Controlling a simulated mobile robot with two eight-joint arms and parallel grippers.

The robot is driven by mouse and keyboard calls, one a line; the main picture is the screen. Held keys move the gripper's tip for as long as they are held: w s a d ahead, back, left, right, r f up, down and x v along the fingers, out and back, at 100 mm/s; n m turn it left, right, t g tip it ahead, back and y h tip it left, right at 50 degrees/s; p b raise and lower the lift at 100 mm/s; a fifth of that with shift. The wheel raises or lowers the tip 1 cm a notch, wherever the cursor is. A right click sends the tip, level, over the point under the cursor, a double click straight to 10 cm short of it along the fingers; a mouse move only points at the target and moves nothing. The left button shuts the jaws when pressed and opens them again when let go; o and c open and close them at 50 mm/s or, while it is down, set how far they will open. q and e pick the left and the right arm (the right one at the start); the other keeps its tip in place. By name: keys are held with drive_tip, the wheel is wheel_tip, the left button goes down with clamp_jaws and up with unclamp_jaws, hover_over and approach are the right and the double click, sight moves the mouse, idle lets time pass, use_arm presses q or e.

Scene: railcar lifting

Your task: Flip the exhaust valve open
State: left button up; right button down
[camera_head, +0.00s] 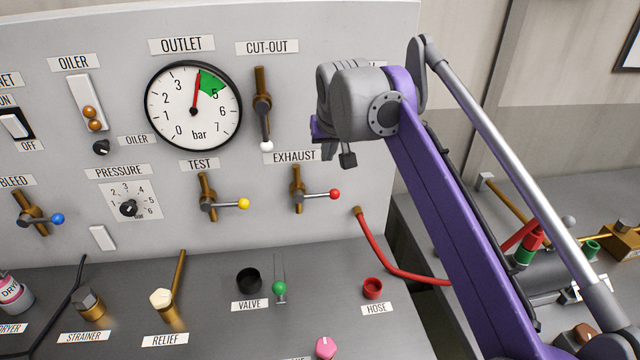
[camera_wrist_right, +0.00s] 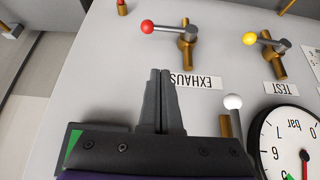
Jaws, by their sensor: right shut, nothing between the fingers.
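The exhaust valve (camera_head: 297,190) is a brass vertical fitting on the grey panel under the EXHAUST label. Its grey lever lies level and points right, ending in a red ball (camera_head: 334,194). In the right wrist view the valve (camera_wrist_right: 187,45) appears upside down, with the red ball (camera_wrist_right: 148,27) to the left. My left gripper is not in view.
The test valve (camera_head: 207,198) with a yellow ball is to the left. The cut-out lever (camera_head: 263,105) with a white ball hangs down, above left. The outlet gauge (camera_head: 193,106) is further left. A red hose (camera_head: 385,258) runs below right. Space before the exhaust lever looks clear.

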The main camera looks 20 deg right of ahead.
hover_over(323, 194)
wheel_tip(323, 194, down, 9)
drive_tip(key=shift+r, duration=0.2)
drive_tip(key=f, duration=0.3)
drive_tip(key=shift+s+a+f+b, duration=0.15)
drive_tip(key=shift+s+f+b, duration=0.2)
drive_tip(key=shift+s, duration=0.05)
